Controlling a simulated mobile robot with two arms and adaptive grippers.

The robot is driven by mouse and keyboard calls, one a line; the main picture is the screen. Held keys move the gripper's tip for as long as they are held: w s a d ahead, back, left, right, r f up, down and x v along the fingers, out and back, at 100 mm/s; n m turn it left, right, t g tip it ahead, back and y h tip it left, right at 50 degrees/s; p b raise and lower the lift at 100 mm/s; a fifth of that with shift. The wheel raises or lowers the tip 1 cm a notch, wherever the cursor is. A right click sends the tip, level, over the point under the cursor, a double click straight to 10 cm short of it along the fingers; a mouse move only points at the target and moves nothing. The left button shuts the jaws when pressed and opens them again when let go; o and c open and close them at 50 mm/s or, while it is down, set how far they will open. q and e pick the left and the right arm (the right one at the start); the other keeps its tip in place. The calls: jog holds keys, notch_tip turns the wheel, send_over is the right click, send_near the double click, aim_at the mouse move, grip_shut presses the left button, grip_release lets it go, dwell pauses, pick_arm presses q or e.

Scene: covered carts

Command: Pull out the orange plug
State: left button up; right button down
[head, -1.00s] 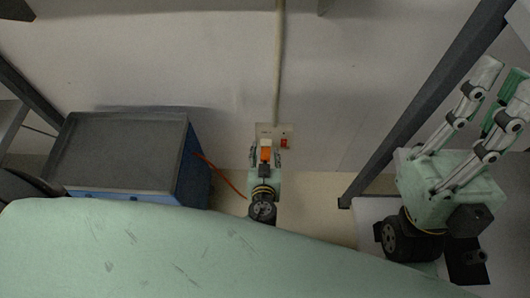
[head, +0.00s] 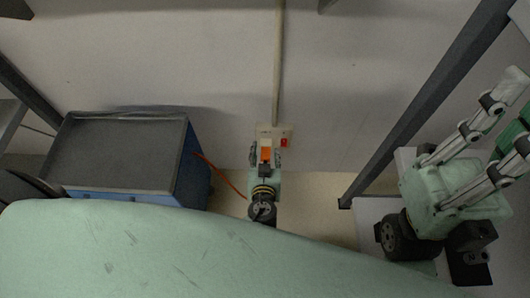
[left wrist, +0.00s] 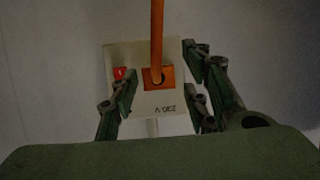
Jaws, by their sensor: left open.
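The orange plug (head: 266,153) sits in a pale wall outlet plate (head: 283,130) in the head view. In the left wrist view the plug (left wrist: 153,84) is an orange square block in the plate, with a thick orange cord (left wrist: 157,40) crossing above it. My left gripper (left wrist: 160,92) is open, with fingers to the left and right of the plug and visible gaps on both sides. In the head view my left gripper (head: 267,160) is small and partly hides the plug's lower side. My right gripper (head: 505,125) is at the right edge, its fingertips partly cut off.
A red switch (head: 284,142) is beside the plug on the plate. A blue cart with a grey top (head: 120,150) stands at left, with an orange cord (head: 220,175) beside it. A dark slanted post (head: 430,105) is at right. A pale conduit (head: 277,60) runs up the wall.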

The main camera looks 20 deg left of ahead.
pick_arm(q)
jog(key=shift+c, duration=0.5)
grip_shut()
jog(key=o, duration=0.6)
grip_release()
jog(key=v, duration=1.2)
